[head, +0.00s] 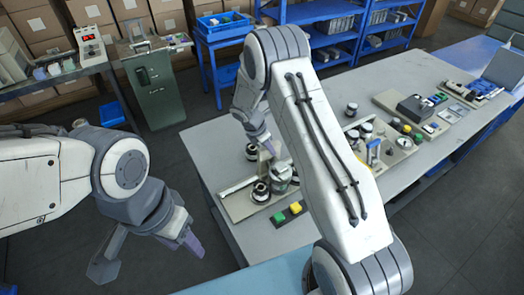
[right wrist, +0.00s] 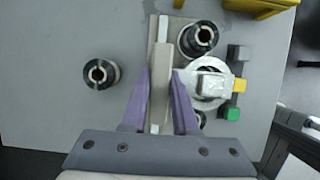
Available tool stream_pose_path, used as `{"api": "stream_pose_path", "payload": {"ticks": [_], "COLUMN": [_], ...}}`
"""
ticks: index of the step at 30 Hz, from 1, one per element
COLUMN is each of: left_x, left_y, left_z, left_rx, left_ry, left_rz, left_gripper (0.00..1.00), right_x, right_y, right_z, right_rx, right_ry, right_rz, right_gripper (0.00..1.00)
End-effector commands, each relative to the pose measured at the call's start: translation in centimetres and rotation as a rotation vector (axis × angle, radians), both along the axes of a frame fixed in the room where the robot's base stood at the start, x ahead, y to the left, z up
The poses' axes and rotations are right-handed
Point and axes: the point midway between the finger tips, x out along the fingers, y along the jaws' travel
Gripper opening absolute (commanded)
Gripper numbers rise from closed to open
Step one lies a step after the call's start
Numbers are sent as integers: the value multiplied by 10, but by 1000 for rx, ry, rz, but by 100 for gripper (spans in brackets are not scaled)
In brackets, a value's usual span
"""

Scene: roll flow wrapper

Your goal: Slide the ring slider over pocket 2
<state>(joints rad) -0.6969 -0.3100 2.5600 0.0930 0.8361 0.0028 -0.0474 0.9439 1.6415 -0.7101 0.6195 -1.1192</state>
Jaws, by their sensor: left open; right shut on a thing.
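My right gripper (right wrist: 160,105) has its purple fingers on either side of a pale bar (right wrist: 160,115) and is shut on it. I cannot tell whether this bar is part of the ring slider. Beside the right finger is a whitish ring-shaped part (right wrist: 208,82) with a flat pale piece across it. Black rolls with light cores (right wrist: 197,38) stand near it, one partly hidden below. No pocket numbers are readable. In the head view the right gripper (head: 268,148) points down over the same fixture plate (head: 236,205). My left gripper (head: 190,240) is open and empty, left of the table.
Another black roll (right wrist: 100,74) stands left of the bar. Yellow (head: 296,208) and green (head: 280,217) buttons sit at the fixture's front. More rolls and devices stand on the table behind my right arm. The table's left edge is close to the fixture.

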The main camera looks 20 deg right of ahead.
Motion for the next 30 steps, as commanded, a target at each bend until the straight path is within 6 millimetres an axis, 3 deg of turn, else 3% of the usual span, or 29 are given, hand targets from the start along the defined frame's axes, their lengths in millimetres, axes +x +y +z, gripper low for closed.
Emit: {"api": "stream_pose_path", "payload": {"ticks": [10,11,12,13,23,30], "left_x": [0,0,0,0,0,0], "left_y": [0,0,0,0,0,0], "left_z": [0,0,0,0,0,-10], "left_rx": [0,0,0,0,0,0], "left_ry": [0,0,0,0,0,0], "left_rz": [0,0,0,0,0,0], "left_gripper": [50,50,50,50,50,50], "right_x": [2,2,2,2,1,-1], "right_y": [-1,-1,-1,-1,-1,11], "right_z": [1,1,1,1,2,31], "right_rx": [0,0,0,0,0,-1], "right_ry": [-4,-4,-4,-4,-2,-7], "right_rz": [2,2,2,2,0,2], "right_gripper": [0,35,50,57,57,57]}}
